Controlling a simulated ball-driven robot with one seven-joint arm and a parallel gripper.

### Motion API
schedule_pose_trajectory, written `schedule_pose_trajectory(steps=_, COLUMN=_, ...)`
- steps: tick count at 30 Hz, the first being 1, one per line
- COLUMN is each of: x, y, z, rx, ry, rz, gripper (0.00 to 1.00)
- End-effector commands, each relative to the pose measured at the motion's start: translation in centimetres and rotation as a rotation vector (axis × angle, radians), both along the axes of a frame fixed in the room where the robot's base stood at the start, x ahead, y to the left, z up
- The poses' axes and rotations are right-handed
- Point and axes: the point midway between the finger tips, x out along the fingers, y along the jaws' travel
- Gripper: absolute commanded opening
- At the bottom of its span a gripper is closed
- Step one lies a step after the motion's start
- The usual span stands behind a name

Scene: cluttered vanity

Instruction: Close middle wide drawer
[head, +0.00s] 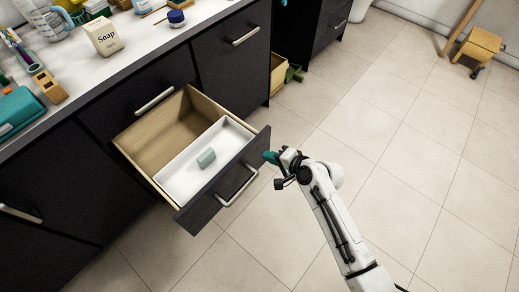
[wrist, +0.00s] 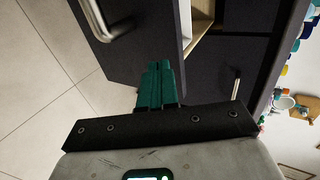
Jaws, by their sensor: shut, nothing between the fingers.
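The middle wide drawer (head: 228,186) stands pulled out from the dark vanity, with a silver bar handle (head: 238,186) on its front. Inside it lies a white tray (head: 176,181) holding a small grey-green block (head: 206,158). My gripper (head: 270,157) is shut and empty, with its teal fingers close to the right end of the drawer front. In the wrist view the teal fingers (wrist: 157,84) point at the dark drawer front (wrist: 130,40), with the handle (wrist: 96,18) to their upper left. I cannot tell whether the fingertips touch the front.
A soap box (head: 103,36), a blue-lidded jar (head: 176,17) and other clutter stand on the vanity top. Another handled front (head: 235,60) is flush beside the open drawer.

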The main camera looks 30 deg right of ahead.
Motion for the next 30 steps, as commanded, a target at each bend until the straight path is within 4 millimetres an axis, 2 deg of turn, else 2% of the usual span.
schedule_pose_trajectory(steps=1, x=0.9, y=0.3, z=-0.5, rx=0.000, ry=-0.001, rz=0.001, gripper=0.00)
schedule_pose_trajectory(steps=3, x=2.0, y=0.7, z=-0.4, rx=-0.001, ry=-0.002, rz=0.002, gripper=0.00)
schedule_pose_trajectory(steps=9, x=4.0, y=1.3, z=-0.5, rx=-0.001, ry=0.000, rz=0.000, gripper=0.00)
schedule_pose_trajectory(steps=25, x=4.6, y=1.5, z=-0.4, rx=-0.002, ry=-0.001, rz=0.001, gripper=0.00)
schedule_pose_trajectory(steps=30, x=6.0, y=2.0, z=-0.5, rx=-0.002, ry=-0.002, rz=0.001, gripper=0.00)
